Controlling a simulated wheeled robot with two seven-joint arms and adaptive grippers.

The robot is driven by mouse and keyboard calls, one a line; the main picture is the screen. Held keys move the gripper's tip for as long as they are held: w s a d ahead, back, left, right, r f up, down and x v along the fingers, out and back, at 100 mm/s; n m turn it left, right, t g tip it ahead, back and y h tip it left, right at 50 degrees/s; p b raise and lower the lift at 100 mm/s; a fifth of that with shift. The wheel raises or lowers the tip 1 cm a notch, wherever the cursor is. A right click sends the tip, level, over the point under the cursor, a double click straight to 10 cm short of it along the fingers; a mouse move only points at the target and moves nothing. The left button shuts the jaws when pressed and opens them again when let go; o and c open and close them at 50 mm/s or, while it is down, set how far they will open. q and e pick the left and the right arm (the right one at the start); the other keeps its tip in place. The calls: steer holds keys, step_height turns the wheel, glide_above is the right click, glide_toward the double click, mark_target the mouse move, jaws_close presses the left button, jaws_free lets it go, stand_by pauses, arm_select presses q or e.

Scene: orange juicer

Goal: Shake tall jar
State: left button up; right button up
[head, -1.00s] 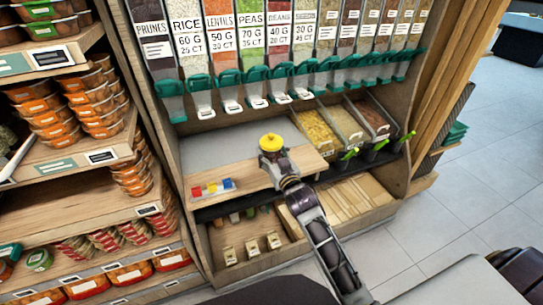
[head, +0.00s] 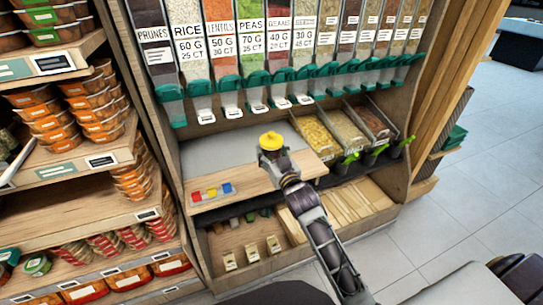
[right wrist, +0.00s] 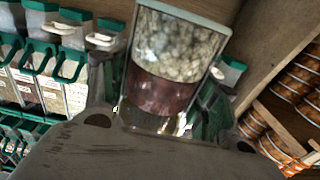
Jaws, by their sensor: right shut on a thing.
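My right gripper (head: 277,160) is shut on a jar with a yellow lid (head: 271,141), above the wooden counter in the head view. My arm and gripper hide most of the jar there. In the right wrist view, the clear jar (right wrist: 180,45) stands between the two fingers of my right gripper (right wrist: 160,100). It has pale beans or grains in one layer and a dark red layer below them in the picture. The jar looks slightly tilted in that view. My left gripper is not in view.
A wooden counter (head: 232,180) holds a small set of coloured blocks (head: 212,191). Labelled dispensers with green spouts (head: 228,85) hang above it. Open bins (head: 345,125) with green scoops stand to the right. A shelf of orange tubs (head: 95,105) is at left.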

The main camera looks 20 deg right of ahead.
step_height(320, 180, down, 5)
steer(key=shift+f, duration=0.1)
step_height(320, 180, up, 6)
steer(key=shift+r, duration=0.2)
steer(key=shift+f, duration=0.1)
step_height(320, 180, down, 6)
steer(key=shift+r, duration=0.35)
step_height(320, 180, up, 5)
steer(key=shift+r, duration=0.2)
step_height(320, 180, down, 6)
steer(key=shift+f, duration=0.15)
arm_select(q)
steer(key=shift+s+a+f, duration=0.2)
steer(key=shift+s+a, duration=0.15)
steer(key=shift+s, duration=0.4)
